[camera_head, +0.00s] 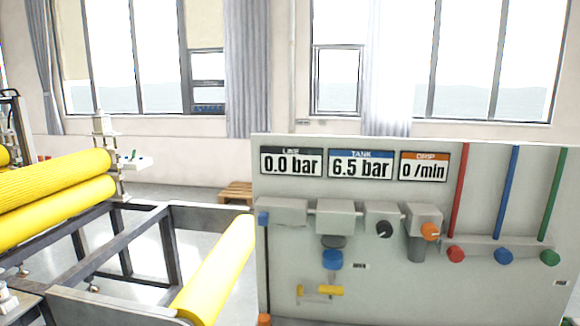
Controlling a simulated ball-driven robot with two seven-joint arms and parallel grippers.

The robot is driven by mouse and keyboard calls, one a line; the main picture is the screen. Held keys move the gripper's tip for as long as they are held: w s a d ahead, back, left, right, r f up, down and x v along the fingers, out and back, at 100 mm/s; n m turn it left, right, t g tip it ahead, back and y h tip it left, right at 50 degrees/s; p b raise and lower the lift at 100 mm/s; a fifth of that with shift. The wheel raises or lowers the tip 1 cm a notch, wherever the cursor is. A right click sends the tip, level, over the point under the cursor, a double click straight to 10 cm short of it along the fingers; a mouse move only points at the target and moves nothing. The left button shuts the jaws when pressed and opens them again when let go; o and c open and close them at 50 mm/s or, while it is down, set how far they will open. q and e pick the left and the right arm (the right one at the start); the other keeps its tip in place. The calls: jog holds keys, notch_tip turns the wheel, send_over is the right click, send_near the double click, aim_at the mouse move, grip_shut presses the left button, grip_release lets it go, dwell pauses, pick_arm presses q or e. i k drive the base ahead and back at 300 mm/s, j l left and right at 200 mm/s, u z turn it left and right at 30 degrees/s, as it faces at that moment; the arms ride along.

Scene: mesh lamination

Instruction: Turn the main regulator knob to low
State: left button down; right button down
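A pale grey panel (480,295) stands at the right of the head view. On it are a black knob (384,229) with a white mark, an orange knob (431,231) with a light mark, and a larger blue knob (332,259) low under a grey unit. I cannot tell which is the main regulator knob; the labels by them are too small to read. The LINE display (291,162) reads 0.0 bar, the TANK display (360,165) 6.5 bar, and the DRIP display (423,167) 0 /min. Neither gripper is in view.
Red (455,254), blue (503,256) and green (550,257) knobs sit under coloured pipes at the panel's right. A yellow handle (330,291) is low on the panel. Yellow rollers (215,268) on a dark frame (110,310) fill the left. A pallet (236,192) lies behind.

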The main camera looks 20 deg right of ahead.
aim_at(384, 230)
jog(key=z, duration=1.55)
